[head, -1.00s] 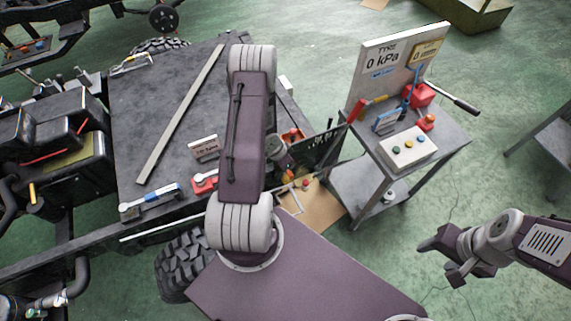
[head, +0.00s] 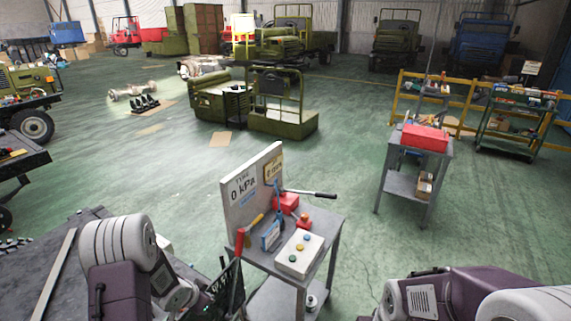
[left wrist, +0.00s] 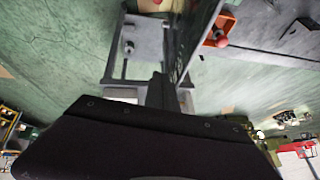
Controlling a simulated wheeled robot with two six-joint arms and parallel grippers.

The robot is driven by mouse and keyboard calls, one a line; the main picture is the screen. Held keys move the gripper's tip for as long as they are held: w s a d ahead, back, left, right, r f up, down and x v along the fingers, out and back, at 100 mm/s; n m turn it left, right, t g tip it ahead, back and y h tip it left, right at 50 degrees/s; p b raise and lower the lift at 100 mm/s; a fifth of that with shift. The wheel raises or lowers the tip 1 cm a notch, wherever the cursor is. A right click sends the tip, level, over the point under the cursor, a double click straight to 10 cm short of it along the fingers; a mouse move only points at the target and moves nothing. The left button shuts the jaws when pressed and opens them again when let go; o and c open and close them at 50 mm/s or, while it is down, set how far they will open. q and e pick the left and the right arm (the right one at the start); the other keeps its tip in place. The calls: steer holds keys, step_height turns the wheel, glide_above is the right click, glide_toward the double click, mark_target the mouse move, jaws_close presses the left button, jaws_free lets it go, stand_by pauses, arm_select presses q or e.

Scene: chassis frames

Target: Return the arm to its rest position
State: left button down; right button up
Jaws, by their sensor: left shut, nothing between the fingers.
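My left arm (head: 118,265) shows at the lower left of the head view, bent over the dark bench top. Its gripper is hard to make out there. In the left wrist view my left gripper (left wrist: 162,88) shows as a dark shape with its fingers together and nothing between them.
A grey cart (head: 318,262) with a tyre-pressure board (head: 252,190) and a button box (head: 300,253) stands between my arms. A dark bench top (head: 35,280) lies at left. Another cart (head: 405,183) carries a red box (head: 425,137). Open green floor lies beyond.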

arm_select(q)
steer(key=s+d+r+n+y+b, duration=0.1)
steer(key=s+d+r+b, duration=0.1)
steer(key=d+r+b, duration=0.4)
steer(key=s+d+f+n+g, duration=0.1)
steer(key=s+n+g, duration=0.1)
steer(key=s, duration=0.6)
steer(key=s+d+f+n+g, duration=0.1)
steer(key=s+d+n+g, duration=0.1)
steer(key=s, duration=0.6)
steer(key=shift+d+n+g, duration=0.25)
steer(key=shift+n+g, duration=0.05)
steer(key=shift+n, duration=0.5)
arm_select(e)
step_height(320, 180, down, 8)
steer(key=shift+d, duration=0.2)
arm_select(q)
steer(key=shift+s, duration=0.1)
arm_select(e)
steer(key=shift+r, duration=0.15)
arm_select(q)
steer(key=c, duration=2.1)
jaws_free()
steer(key=shift+c, duration=0.2)
